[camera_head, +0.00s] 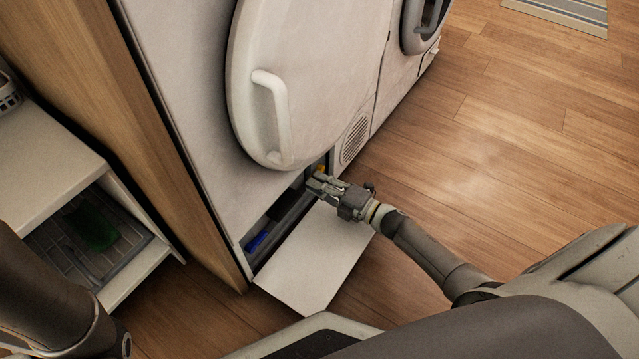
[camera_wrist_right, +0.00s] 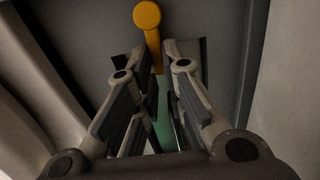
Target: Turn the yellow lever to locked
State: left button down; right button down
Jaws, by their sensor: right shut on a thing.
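The yellow lever (camera_wrist_right: 147,16) shows in the right wrist view, with a round knob at the top and a flat shaft running down between my fingertips. In the head view only a small yellow patch of the lever (camera_head: 320,168) shows, inside the low opening of the white machine. My right gripper (camera_head: 316,182) reaches into that opening. In the wrist view, my right gripper (camera_wrist_right: 160,62) is closed on the lower part of the lever's shaft. The fingers hide where the shaft ends. My left arm is at the lower left of the head view, its gripper out of sight.
An open white flap (camera_head: 310,262) lies below the opening. A blue item (camera_head: 257,242) is in the opening's left part. The round door (camera_head: 305,75) with its handle is above my right gripper. A white shelf (camera_head: 45,170) stands left; wooden floor (camera_head: 500,150) is clear right.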

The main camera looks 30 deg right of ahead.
jog(key=shift+s+f, duration=0.1)
jog(key=shift+f, duration=0.1)
dwell(0.3)
jog(key=c, duration=1.5)
grip_release()
jog(key=shift+r, duration=0.1)
jog(key=v, duration=1.2)
